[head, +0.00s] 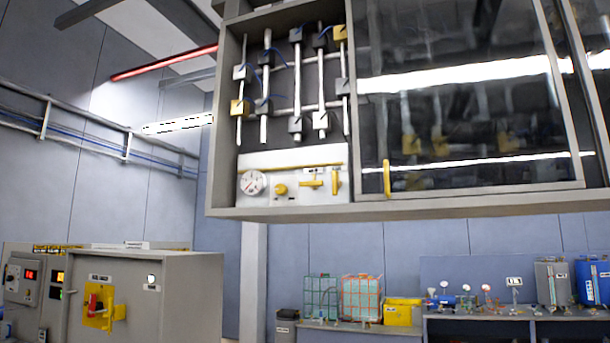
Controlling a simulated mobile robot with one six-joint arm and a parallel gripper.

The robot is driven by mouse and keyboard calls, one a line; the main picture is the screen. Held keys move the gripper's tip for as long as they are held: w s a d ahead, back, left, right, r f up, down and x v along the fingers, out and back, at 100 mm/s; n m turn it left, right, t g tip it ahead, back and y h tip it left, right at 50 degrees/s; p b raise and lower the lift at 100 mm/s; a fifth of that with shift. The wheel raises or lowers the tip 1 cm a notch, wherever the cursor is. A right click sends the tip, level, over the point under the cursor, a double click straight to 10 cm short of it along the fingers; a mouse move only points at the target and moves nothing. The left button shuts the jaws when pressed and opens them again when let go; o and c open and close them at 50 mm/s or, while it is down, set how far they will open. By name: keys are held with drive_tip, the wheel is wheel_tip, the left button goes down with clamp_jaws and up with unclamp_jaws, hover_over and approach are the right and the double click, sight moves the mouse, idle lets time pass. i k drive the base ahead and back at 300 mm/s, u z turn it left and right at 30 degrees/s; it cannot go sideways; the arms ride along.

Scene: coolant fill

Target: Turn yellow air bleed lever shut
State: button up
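A grey wall cabinet (280,209) hangs in the upper middle of the head view. Its left bay is open and holds a white panel (262,165). On the panel are a round dial gauge (252,183), a yellow knob (281,189), a yellow lever lying crosswise (311,183) and a yellow upright lever (335,182). I cannot read labels here, so I cannot tell which yellow part is the air bleed lever. My gripper is not in view.
A glass door with a yellow handle (387,179) covers the cabinet's right side. Pipes and valve blocks (295,124) sit above the panel. A grey box (187,290) with a red switch (93,304) stands lower left. A cluttered bench (480,318) stands lower right.

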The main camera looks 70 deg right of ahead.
sight(334, 178)
drive_tip(key=u, duration=0.8)
drive_tip(key=k, duration=2.15)
drive_tip(key=z, duration=0.3)
drive_tip(key=i, duration=0.2)
drive_tip(key=z, duration=0.1)
